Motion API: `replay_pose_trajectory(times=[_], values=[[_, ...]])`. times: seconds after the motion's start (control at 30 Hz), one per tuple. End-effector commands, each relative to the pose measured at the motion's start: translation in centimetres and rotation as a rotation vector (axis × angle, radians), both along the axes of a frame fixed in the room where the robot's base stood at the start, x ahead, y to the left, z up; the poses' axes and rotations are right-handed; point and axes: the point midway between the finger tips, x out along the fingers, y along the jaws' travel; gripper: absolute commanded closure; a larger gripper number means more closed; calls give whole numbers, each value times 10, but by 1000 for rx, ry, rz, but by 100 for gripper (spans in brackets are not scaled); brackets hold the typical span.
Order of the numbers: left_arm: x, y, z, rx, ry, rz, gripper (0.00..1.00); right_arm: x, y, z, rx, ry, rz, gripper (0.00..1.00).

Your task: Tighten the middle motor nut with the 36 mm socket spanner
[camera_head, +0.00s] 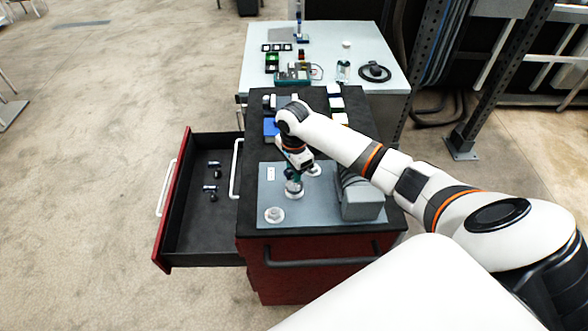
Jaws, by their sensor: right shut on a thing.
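My right gripper (294,164) is shut on the socket spanner (293,175), a small tool with a teal part that points down over the grey plate (330,217). Its lower end is at the middle motor nut (294,192), in a row of three round metal fittings. I cannot tell whether the socket is fully seated on the nut. The near nut (274,214) is uncovered at the plate's front left. The far nut (313,170) shows just right of the gripper. A grey motor (362,200) stands on the plate's right side. My left gripper is not in view.
An open drawer (190,245) with several small sockets juts out left of the red cabinet (320,275). Behind stands a pale table (348,28) with small devices. A blue box (270,127) sits behind the plate. Dark metal racking (490,75) stands at the right.

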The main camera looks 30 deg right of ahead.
Motion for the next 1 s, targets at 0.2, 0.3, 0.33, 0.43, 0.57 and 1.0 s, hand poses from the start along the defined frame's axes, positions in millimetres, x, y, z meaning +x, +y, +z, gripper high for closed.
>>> replay_pose_trajectory(times=[0.2,0.3,0.33,0.43,0.57,1.0], values=[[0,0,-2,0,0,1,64,0,0,-4,1,-1,0,100],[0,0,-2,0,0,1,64,0,0,-6,1,-1,0,100],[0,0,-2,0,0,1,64,0,0,-7,1,0,0,100],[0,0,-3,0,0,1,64,0,0,-9,1,-1,0,100],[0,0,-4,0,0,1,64,0,0,-11,1,-1,0,100],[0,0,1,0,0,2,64,0,0,-10,0,-1,-30,100]])
